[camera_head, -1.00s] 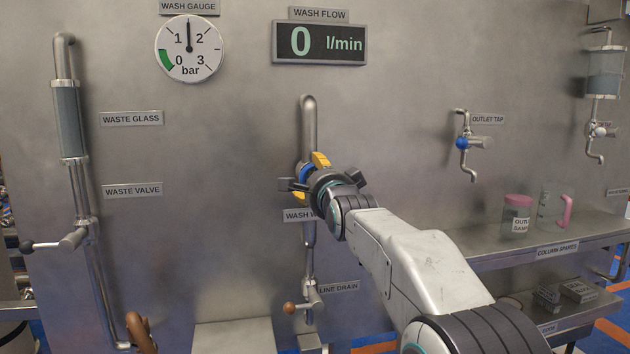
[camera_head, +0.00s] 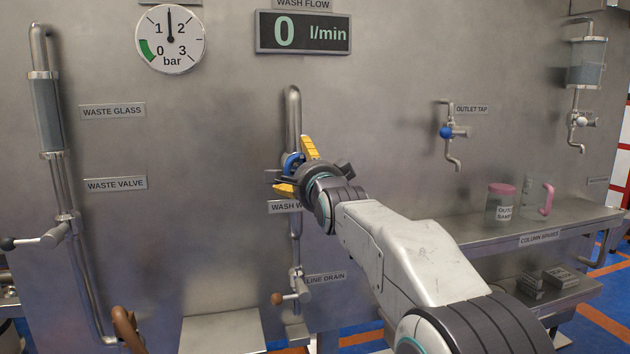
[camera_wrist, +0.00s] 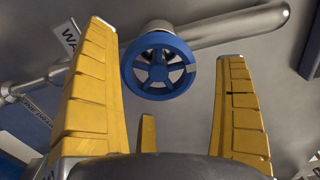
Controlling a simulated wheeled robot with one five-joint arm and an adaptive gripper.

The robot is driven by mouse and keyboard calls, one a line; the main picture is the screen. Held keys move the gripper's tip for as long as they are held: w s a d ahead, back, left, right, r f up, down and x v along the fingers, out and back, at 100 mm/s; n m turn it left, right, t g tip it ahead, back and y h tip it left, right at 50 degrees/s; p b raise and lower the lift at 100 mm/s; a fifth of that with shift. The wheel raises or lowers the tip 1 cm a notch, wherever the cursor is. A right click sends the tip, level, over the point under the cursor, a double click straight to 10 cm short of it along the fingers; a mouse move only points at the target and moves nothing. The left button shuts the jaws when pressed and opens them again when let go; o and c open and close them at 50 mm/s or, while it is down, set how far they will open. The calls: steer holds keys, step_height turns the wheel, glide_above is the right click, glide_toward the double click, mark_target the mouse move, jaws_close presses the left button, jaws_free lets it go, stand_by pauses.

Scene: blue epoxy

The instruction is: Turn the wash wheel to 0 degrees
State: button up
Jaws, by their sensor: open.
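The wash wheel is a small blue spoked handwheel (camera_wrist: 158,66) with one pale grey mark on the right of its rim, on a metal pipe. In the wrist view it sits between the tips of my open yellow fingers, beyond them and apart from both as far as I can tell. In the head view the wheel (camera_head: 291,164) is mostly hidden behind my gripper (camera_head: 297,168), which is in front of it with fingers spread above and below. The wash gauge (camera_head: 170,39) needle points straight up, between 1 and 2 bar. The wash flow display (camera_head: 303,33) reads 0 l/min.
The line drain lever (camera_head: 290,297) is below the wheel, and the waste valve (camera_head: 50,238) is at the left. The outlet tap (camera_head: 447,132) is to the right, above a shelf (camera_head: 460,226) with a pink-lidded jar (camera_head: 501,201). The wall around the wheel is mostly bare.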

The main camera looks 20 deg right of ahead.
steer(key=s, duration=1)
steer(key=shift+s, duration=0.35)
steer(key=shift+r, duration=0.15)
steer(key=s+r+n+g+p, duration=0.3)
steer(key=s+n+g+p, duration=0.4)
steer(key=s+p, duration=0.9)
steer(key=s+r+n+g+p, duration=0.3)
steer(key=s+n+g+p, duration=0.4)
steer(key=s+n+p, duration=0.4)
steer(key=shift+s+a+g+p, duration=0.25)
steer(key=shift+s+p, duration=2.3)
steer(key=shift+p, duration=3.25)
steer(key=shift+c, duration=0.2)
